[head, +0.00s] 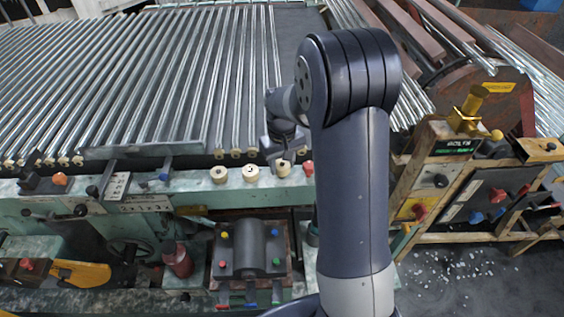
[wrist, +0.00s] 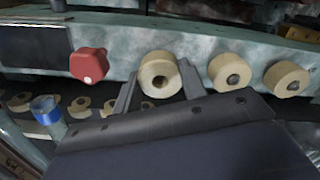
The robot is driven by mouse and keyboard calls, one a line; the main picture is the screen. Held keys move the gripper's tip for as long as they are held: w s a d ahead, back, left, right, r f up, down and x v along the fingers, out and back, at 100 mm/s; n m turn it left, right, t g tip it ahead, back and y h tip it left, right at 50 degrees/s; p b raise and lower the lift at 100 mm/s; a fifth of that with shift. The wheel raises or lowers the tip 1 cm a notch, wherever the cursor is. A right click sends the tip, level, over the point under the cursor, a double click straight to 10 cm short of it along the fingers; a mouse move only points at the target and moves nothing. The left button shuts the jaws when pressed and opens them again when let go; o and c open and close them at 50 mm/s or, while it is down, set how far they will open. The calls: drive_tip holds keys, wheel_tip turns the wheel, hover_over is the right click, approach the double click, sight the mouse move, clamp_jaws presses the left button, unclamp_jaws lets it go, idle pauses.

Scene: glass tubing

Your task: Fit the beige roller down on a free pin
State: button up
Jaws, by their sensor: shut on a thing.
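The beige roller (wrist: 161,72) is between the two fingers of my gripper (wrist: 158,88) in the wrist view. It also shows under my gripper (head: 283,156) in the head view, as a pale roller (head: 284,169) at the right end of a short row. Its round hole faces the wrist camera and looks dark inside. I cannot tell whether it sits on a pin or is held just above the green rail. Two similar rollers (wrist: 229,72) (wrist: 287,79) sit beside it on the rail, each with a dark pin end in its hole. No bare pin shows.
A red knob (wrist: 88,64) stands on the rail close beside the held roller, on the side away from the other rollers. A blue-topped part (wrist: 45,108) and several smaller rollers show lower left in the wrist view. Glass tubes (head: 150,75) lie behind the rail (head: 140,190).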

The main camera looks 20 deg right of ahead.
drive_tip(key=shift+f+b, duration=0.6)
drive_tip(key=shift+f, duration=0.35)
drive_tip(key=o, duration=1)
drive_tip(key=shift+o, duration=0.2)
drive_tip(key=shift+r, duration=0.1)
wheel_tip(320, 180, up, 11)
drive_tip(key=shift+b, duration=0.45)
drive_tip(key=shift+f, duration=0.2)
wheel_tip(320, 180, down, 11)
drive_tip(key=shift+r+p, duration=0.1)
drive_tip(key=shift+p, duration=0.45)
drive_tip(key=shift+r, duration=0.45)
drive_tip(key=shift+f, duration=0.1)
